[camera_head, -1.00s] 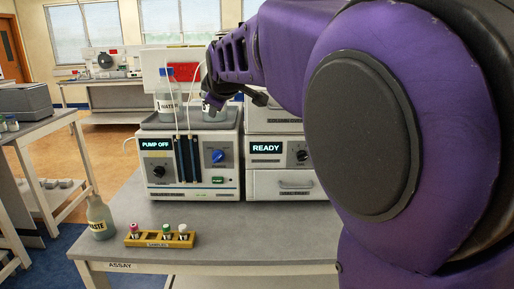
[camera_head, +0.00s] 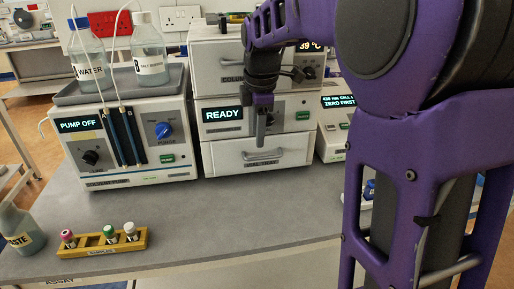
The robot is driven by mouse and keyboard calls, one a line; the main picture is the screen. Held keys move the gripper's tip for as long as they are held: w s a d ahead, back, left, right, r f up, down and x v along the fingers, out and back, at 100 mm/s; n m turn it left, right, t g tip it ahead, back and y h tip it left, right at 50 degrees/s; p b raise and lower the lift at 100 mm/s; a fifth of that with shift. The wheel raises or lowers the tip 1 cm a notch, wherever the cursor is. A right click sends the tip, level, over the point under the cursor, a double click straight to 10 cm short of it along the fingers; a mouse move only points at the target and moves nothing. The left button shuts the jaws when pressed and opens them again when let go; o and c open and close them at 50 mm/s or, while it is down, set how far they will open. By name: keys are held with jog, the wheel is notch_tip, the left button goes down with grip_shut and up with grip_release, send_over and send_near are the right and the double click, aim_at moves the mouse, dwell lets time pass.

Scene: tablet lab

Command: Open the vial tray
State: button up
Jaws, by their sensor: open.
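The vial tray (camera_head: 225,158) is the white lower drawer of the stacked instrument at the centre, labelled along its bottom edge. It looks shut, flush with the unit. Its grey bar handle (camera_head: 280,156) runs across the front. My gripper (camera_head: 260,142) points down in front of the unit, its fingertips just above or in front of the handle; I cannot tell the exact gap. The gripper is open and holds nothing. From this side only one finger shows clearly, and it covers part of the READY panel (camera_head: 222,114).
The pump (camera_head: 125,140) with WATER (camera_head: 88,70) and second bottles (camera_head: 150,66) stands left. A yellow sample rack (camera_head: 90,248) with capped vials and a waste bottle (camera_head: 18,232) are at the front left. Another instrument (camera_head: 335,148) is right. The grey bench (camera_head: 220,210) before the drawer is clear.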

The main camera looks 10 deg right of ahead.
notch_tip(320, 180, down, 7)
jog(key=w+b, duration=0.1)
jog(key=shift+r, duration=0.2)
jog(key=shift+w, duration=0.1)
grip_shut()
dwell(1.3)
